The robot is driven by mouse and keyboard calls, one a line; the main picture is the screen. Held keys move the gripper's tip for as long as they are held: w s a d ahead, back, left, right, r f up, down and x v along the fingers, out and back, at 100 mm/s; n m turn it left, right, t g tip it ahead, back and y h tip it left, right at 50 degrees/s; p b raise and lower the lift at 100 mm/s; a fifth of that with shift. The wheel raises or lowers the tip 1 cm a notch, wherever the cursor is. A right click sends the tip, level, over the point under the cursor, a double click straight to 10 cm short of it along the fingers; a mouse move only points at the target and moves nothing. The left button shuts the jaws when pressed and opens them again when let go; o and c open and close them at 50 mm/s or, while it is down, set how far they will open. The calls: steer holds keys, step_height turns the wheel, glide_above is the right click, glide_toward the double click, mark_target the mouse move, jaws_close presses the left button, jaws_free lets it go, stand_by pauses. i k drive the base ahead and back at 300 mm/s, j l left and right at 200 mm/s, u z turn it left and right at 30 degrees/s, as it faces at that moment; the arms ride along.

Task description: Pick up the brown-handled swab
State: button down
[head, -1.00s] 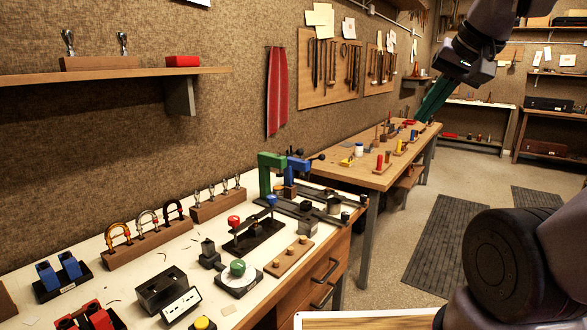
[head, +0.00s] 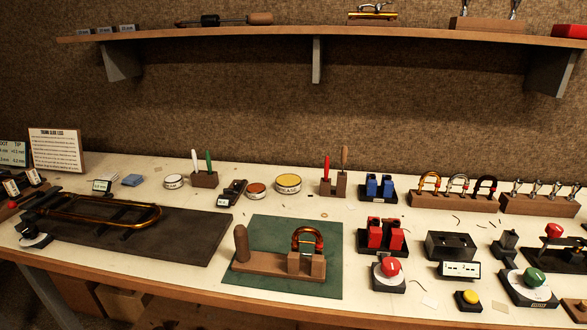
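In the head view, a slim brown-handled tool (head: 344,160), which looks like the brown-handled swab, stands upright in a small wooden block (head: 340,188) at the back of the bench. A red-handled tool (head: 326,168) stands in the same block, just to its left. The lower end of the brown-handled tool is hidden in the block. My gripper is not in view, so its state does not show.
Another block holds white (head: 195,161) and green (head: 209,162) handles. Round tins (head: 288,183) stand left of the swab's block, blue blocks (head: 379,186) right. A wooden fixture (head: 280,262) sits on a green mat (head: 245,290) in front. A shelf (head: 290,42) hangs above.

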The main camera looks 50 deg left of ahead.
mark_target(344, 149)
steer(key=j+u, duration=0.3)
steer(key=u, duration=0.15)
steer(key=j+u, duration=0.45)
steer(key=i+j+u, duration=0.1)
steer(key=u, duration=0.3)
steer(key=j, duration=0.2)
steer(key=i, duration=0.05)
